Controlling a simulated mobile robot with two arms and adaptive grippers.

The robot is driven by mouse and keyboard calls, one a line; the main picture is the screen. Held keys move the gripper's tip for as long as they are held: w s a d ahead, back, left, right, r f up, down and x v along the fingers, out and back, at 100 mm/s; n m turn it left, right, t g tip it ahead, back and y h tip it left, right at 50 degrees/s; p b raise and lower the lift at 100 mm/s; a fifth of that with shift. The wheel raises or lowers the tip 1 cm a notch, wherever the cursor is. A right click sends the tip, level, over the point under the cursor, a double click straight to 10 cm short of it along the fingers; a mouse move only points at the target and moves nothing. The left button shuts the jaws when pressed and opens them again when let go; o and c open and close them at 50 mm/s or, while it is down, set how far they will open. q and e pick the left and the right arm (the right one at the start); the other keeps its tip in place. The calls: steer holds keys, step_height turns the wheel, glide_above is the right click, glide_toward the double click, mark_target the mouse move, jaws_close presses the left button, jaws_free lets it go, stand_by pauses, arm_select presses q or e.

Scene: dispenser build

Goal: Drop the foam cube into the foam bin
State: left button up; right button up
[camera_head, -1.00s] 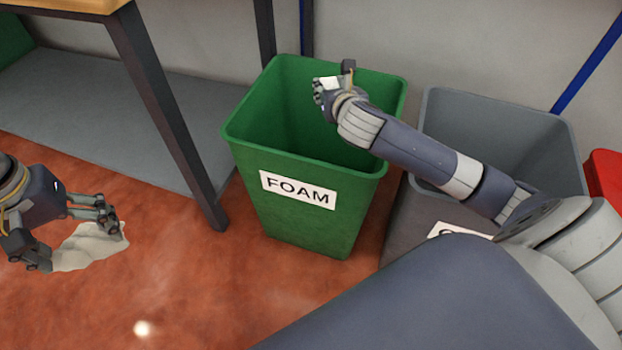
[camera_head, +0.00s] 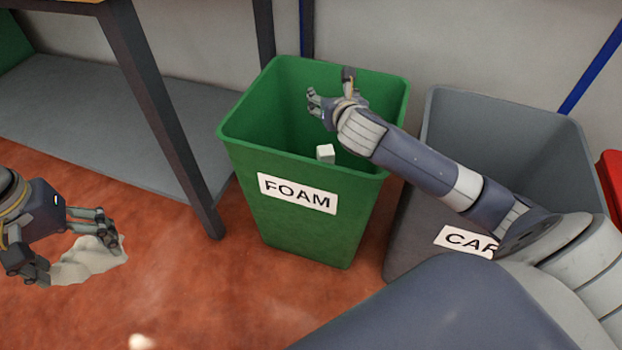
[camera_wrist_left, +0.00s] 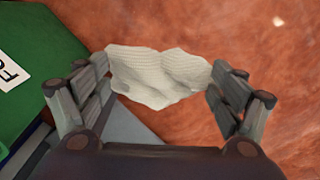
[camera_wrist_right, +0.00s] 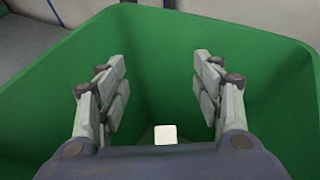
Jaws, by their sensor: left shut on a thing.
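The white foam cube (camera_head: 325,153) is inside the green bin marked FOAM (camera_head: 300,225), below the rim and apart from my gripper. In the right wrist view the cube (camera_wrist_right: 165,134) shows below the fingers against the green walls. My right gripper (camera_head: 328,98) is over the bin opening, open and empty; its spread fingers (camera_wrist_right: 160,88) also show in the right wrist view. My left gripper (camera_head: 72,246) is at the far left, shut on a crumpled off-white piece (camera_wrist_left: 158,78), which spans between its fingers.
A grey bin (camera_head: 435,115) with a partly hidden label starting CA stands right of the green bin. A dark-legged table (camera_head: 165,120) with a grey lower shelf (camera_head: 90,115) stands to the left. A red object (camera_head: 610,175) is at the right edge.

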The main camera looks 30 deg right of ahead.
steer(key=shift+s, duration=0.1)
steer(key=v, duration=1.2)
steer(key=shift+f, duration=0.1)
